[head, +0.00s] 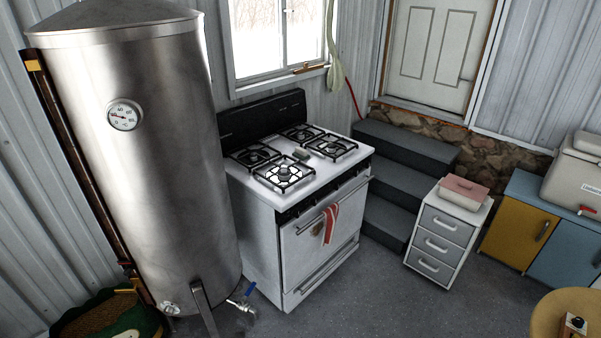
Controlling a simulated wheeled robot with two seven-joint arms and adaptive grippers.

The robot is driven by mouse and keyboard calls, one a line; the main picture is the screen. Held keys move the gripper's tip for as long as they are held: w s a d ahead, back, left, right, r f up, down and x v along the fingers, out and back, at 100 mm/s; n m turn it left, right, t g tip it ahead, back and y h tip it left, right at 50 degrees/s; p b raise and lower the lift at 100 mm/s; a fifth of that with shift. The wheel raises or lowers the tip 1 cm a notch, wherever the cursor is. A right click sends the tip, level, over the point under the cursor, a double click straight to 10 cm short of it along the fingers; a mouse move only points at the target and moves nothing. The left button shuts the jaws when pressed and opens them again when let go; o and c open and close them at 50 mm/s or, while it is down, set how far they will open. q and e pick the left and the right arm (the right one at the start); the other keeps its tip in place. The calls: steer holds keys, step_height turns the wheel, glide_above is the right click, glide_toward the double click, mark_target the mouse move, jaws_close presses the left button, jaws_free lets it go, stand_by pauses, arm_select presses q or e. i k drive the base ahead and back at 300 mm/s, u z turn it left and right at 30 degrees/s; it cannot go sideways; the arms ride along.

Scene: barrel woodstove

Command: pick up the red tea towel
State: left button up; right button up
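A red tea towel (331,222) with a lighter stripe hangs over the oven door handle on the front of the white gas stove (263,240). Neither of my grippers shows in the head view, and nothing is touching the towel.
A large steel tank (150,170) with a dial stands left of the stove, its tap (243,299) low at the front. Dark steps (400,175), a drawer unit (446,235) and a cabinet (516,232) stand right. A round table (550,318) is at lower right. Floor before the stove is clear.

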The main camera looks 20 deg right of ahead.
mark_target(331, 213)
steer(key=z, duration=0.2)
steer(key=i, duration=1.8)
steer(key=z, duration=0.2)
